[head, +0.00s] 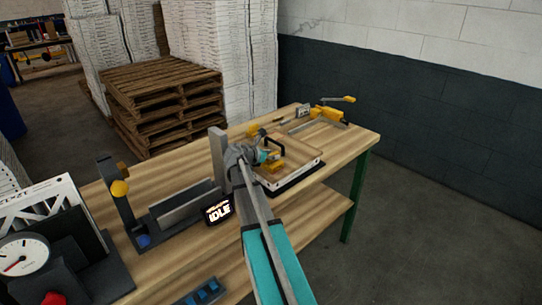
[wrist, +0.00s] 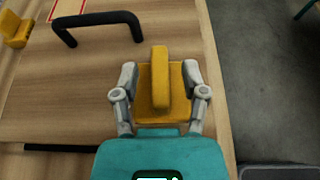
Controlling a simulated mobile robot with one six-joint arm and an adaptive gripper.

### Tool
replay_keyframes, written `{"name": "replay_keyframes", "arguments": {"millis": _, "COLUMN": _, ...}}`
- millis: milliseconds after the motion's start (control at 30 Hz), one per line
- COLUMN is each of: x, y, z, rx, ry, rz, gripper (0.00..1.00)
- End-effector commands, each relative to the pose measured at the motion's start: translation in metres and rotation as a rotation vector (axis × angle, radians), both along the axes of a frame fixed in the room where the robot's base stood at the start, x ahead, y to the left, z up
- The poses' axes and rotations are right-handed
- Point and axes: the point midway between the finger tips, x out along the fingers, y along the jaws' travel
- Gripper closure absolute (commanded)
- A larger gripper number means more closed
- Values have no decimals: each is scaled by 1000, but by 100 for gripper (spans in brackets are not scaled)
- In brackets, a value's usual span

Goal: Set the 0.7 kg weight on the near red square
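A yellow weight (wrist: 160,95) with a raised narrow grip bar lies under my gripper (wrist: 160,78); no mass label can be read on it. My fingers stand on either side of the bar, with a gap to it on both sides, so the gripper looks open around it. In the head view the weight (head: 274,167) sits on the wooden tray (head: 300,167), partly hidden by my gripper (head: 265,157). A red square outline (wrist: 68,9) shows at the top edge of the wrist view, cut off. I cannot tell whether it is the near one.
A black handle (wrist: 97,18) rises from the board ahead and left of the weight. Another yellow piece (wrist: 14,32) is at the far left. A yellow clamp (head: 328,113) stands at the bench's far end. A dark stand (head: 118,195), an IDLE display (head: 218,210) and a gauge (head: 20,255) occupy the left.

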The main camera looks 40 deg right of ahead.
Motion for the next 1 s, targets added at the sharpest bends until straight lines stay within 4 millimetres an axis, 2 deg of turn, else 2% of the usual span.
{"name": "replay_keyframes", "arguments": {"millis": 400, "x": 0, "y": 0, "z": 4, "rx": 0, "ry": 0, "rz": 0, "gripper": 43}}
{"name": "replay_keyframes", "arguments": {"millis": 467, "x": 0, "y": 5, "z": 6, "rx": 0, "ry": 0, "rz": 1, "gripper": 43}}
{"name": "replay_keyframes", "arguments": {"millis": 667, "x": -3, "y": 26, "z": 16, "rx": 0, "ry": 0, "rz": 2, "gripper": 43}}
{"name": "replay_keyframes", "arguments": {"millis": 1000, "x": -7, "y": 78, "z": 37, "rx": 0, "ry": 0, "rz": 2, "gripper": 43}}
